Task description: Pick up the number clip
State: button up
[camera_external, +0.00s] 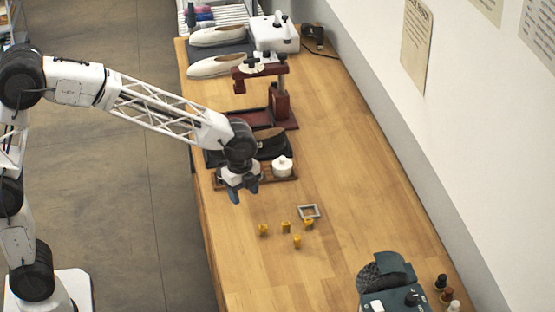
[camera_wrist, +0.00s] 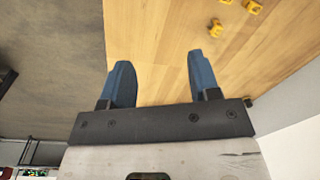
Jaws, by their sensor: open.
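Several small yellow pieces stand on the wooden bench, and they look like clips; no number can be read on them. In the external view they are a left yellow clip (camera_external: 263,230), a middle yellow clip (camera_external: 286,227), a right yellow clip (camera_external: 308,223) and a front yellow clip (camera_external: 297,241). The wrist view shows one yellow clip (camera_wrist: 216,28) whole and others cut by the top edge. My gripper (camera_external: 245,193) is above the bench, up and left of the clips in the external view. Its blue fingers (camera_wrist: 160,62) are apart with nothing between them.
A grey square frame (camera_external: 309,211) lies beside the clips. Behind my gripper are a tray with a white pot (camera_external: 282,166) and dark shoes (camera_external: 271,142), then a red stand (camera_external: 280,104). A dark green machine (camera_external: 395,300) stands at front right. The bench (camera_external: 350,190) right of the clips is bare.

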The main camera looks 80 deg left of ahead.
aim_at(286, 223)
jog(key=w+a+f+m, duration=0.1)
jog(key=w+f, duration=0.2)
jog(key=w, duration=0.1)
jog(key=w+a+f+m, duration=0.1)
jog(key=w+f+m, duration=0.1)
jog(key=w+f, duration=0.2)
jog(key=w+a+f+m, duration=0.2)
jog(key=w+f, duration=0.2)
jog(key=w, duration=0.1)
jog(key=shift+g, duration=0.4)
jog(key=shift+f, duration=1.3)
jog(key=shift+f, duration=0.1)
jog(key=shift+f, duration=2.55)
jog(key=c, duration=1)
